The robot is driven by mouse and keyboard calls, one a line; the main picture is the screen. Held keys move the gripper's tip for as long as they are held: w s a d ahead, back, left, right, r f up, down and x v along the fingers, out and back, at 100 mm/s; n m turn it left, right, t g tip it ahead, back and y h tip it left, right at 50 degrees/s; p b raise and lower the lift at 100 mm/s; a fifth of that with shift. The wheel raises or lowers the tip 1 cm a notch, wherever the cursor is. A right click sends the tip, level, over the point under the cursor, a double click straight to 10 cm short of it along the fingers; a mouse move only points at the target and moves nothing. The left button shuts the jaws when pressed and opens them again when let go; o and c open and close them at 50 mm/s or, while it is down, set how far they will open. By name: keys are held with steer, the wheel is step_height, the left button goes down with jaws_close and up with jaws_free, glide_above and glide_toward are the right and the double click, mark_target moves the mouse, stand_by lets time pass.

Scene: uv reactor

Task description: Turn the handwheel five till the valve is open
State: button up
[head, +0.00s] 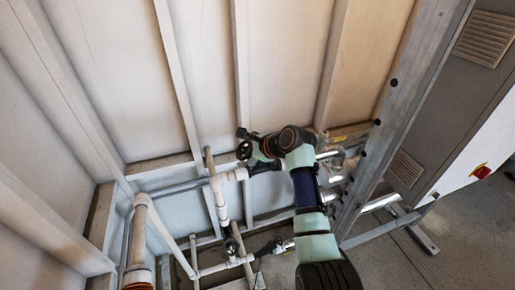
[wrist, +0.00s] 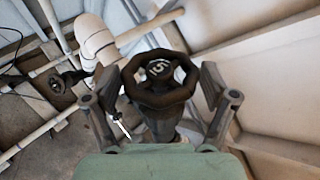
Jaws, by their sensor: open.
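The black handwheel five (wrist: 160,80) is in the middle of the wrist view, with a pale "5" label on its hub and a dark valve body below it. My gripper (wrist: 158,88) is open, with one finger on each side of the wheel. Gaps show between the fingers and the rim, and I cannot tell whether either finger touches it. In the head view, my gripper (head: 250,146) is at the pipes in front of the wall. There the wheel is small and dark, hard to tell from the fingers.
A white pipe elbow (wrist: 97,40) stands just left of the wheel. Another black handwheel (wrist: 58,82) is further left and lower. In the head view, a metal upright (head: 395,120) and a grey cabinet (head: 440,130) stand right of my arm.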

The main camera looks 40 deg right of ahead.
steer(key=v, duration=0.9)
steer(key=shift+r, duration=0.1)
